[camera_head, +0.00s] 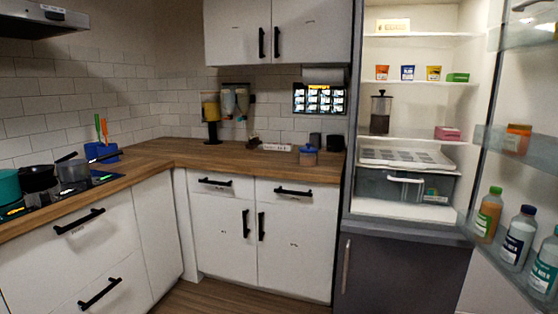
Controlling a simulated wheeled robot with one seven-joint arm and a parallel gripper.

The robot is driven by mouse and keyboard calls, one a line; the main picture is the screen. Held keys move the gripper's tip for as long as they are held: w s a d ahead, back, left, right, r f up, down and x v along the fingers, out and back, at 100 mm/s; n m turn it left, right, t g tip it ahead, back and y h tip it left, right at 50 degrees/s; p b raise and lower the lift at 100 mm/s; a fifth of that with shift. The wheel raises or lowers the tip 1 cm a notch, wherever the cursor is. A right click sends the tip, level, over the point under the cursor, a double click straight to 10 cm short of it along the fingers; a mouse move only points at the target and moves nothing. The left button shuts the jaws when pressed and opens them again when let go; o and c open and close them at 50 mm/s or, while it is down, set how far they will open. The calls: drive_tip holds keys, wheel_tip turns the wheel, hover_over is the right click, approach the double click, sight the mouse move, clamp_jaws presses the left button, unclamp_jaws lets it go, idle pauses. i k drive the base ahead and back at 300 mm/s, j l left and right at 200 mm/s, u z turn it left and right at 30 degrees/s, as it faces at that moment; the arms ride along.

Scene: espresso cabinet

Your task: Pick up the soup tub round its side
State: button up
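No label I can read marks the soup tub, so I cannot tell for certain which container it is. A squat blue tub with an orange top (308,155) stands on the wooden counter, left of the fridge. An orange tub (517,138) sits on a shelf of the open fridge door. Three small cups, orange (382,72), blue (407,72) and yellow (433,73), stand on an upper fridge shelf. My gripper is not in view.
The fridge door (480,135) stands open at the right, with several bottles (488,214) low in it. A dark grinder-like jar (380,112) and a pink box (447,133) are on a fridge shelf. Pots (38,177) stand on the left hob. The counter corner is mostly clear.

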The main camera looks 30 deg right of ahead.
sight(305, 159)
drive_tip(key=i+j, duration=0.15)
drive_tip(key=i, duration=1.4)
drive_tip(key=j+u, duration=0.05)
